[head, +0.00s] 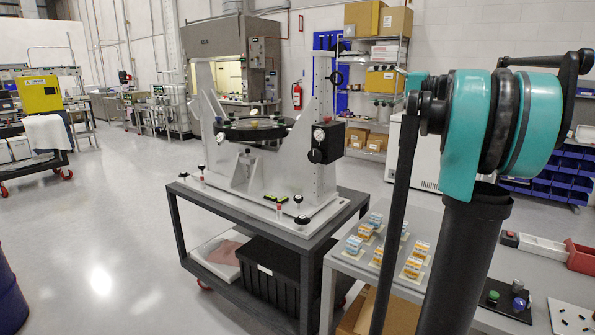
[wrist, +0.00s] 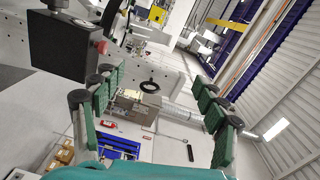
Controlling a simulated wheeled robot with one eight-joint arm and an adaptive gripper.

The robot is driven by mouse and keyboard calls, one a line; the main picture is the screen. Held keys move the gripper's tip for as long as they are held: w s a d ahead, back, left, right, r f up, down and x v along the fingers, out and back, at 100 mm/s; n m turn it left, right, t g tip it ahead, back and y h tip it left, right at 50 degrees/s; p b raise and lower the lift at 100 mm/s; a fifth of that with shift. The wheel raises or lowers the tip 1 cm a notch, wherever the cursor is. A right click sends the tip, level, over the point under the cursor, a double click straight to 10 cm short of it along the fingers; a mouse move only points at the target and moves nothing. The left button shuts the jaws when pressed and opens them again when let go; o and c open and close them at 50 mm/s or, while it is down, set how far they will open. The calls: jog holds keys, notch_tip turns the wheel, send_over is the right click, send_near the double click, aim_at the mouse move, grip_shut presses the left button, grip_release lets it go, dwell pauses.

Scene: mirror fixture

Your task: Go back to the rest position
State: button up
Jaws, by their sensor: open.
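My gripper (wrist: 158,85) shows in the wrist view with its green-padded fingers spread wide and nothing between them. It does not show in the head view, where my teal and black arm fills the right side. The mirror fixture (head: 322,92) stands on a grey cart, with a round black-rimmed mirror mount (head: 252,128) held flat between two white uprights. A black box with a red button (head: 326,142) sits on the right upright. In the wrist view this black box (wrist: 72,45) shows at the upper left, beyond the left finger and apart from it.
A grey table (head: 345,262) right of the cart (head: 300,241) carries orange and blue labelled packs (head: 413,268), a black tray with knobs (head: 506,300) and a red bin (head: 580,257). A shelf of boxes (head: 380,80) stands behind. The floor (head: 110,220) on the left is clear.

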jog(key=s+a+f+n+g+h, duration=0.15)
jog(key=s+a+f, duration=0.3)
jog(key=f, duration=0.65)
jog(key=s+a+f+g+h, duration=0.25)
jog(key=s+f, duration=0.25)
jog(key=f, duration=0.6)
jog(key=s+a+f+n+g+h, duration=0.1)
jog(key=s+a+f+h, duration=0.3)
jog(key=f, duration=0.7)
jog(key=s+d+f+n+h, duration=0.1)
jog(key=s+d+f+h, duration=0.2)
jog(key=s+f, duration=0.7)
jog(key=s+d+f+n+g+h, duration=0.1)
jog(key=s+d+f+h, duration=0.1)
jog(key=s+f, duration=0.8)
notch_tip(320, 180, down, 3)
jog(key=shift+s+d+r+n+h, duration=0.15)
jog(key=shift+s+d+n+h, duration=0.25)
jog(key=shift+h, duration=0.2)
